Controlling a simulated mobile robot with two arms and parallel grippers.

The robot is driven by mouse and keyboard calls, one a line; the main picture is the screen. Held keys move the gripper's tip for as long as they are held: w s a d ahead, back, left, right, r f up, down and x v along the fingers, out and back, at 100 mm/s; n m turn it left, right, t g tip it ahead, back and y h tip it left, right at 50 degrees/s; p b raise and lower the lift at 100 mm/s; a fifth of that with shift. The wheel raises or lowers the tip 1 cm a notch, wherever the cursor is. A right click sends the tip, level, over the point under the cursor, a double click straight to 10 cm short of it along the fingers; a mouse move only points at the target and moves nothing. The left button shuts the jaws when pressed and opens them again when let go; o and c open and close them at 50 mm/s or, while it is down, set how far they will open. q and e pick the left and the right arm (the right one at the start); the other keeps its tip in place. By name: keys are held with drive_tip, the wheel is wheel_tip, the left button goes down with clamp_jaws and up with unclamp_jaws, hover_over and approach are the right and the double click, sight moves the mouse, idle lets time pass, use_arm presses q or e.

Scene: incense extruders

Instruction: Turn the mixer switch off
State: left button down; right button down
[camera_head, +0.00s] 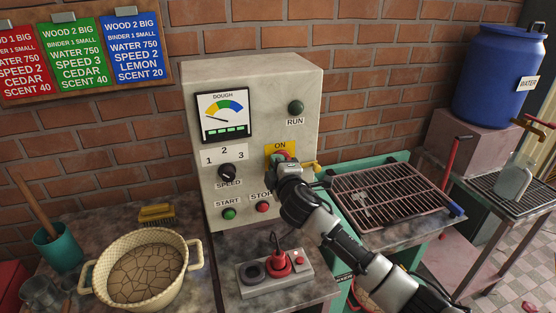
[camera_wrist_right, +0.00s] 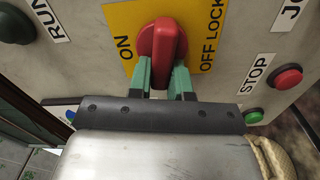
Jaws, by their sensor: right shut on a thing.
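The mixer switch is a red rotary handle (camera_wrist_right: 161,45) on a yellow plate (camera_wrist_right: 208,22) marked ON and OFF LOCK. In the right wrist view the handle stands upright between the two labels, ON to its left and OFF LOCK to its right. My right gripper (camera_wrist_right: 161,78) has its two green fingers closed on either side of the handle's near end. In the head view the yellow plate (camera_head: 280,146) shows on the grey control box (camera_head: 255,90), and my right gripper (camera_head: 284,162) covers most of the switch. My left gripper is out of view.
The box also carries a green RUN light (camera_head: 296,107), a black SPEED knob (camera_head: 227,172), and START (camera_head: 229,213) and STOP (camera_head: 263,207) buttons. A wire rack (camera_head: 388,193) is to the right and a dough pot (camera_head: 142,268) to the left.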

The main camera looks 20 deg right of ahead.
drive_tip(key=shift+f+n+p, duration=0.25)
drive_tip(key=shift+n+p, duration=0.05)
drive_tip(key=shift+n, duration=0.8)
drive_tip(key=c, duration=1)
unclamp_jaws()
drive_tip(key=shift+c, duration=0.2)
drive_tip(key=s+b, duration=0.2)
drive_tip(key=s, duration=0.9)
drive_tip(key=shift+d, duration=0.2)
drive_tip(key=shift+f, duration=0.1)
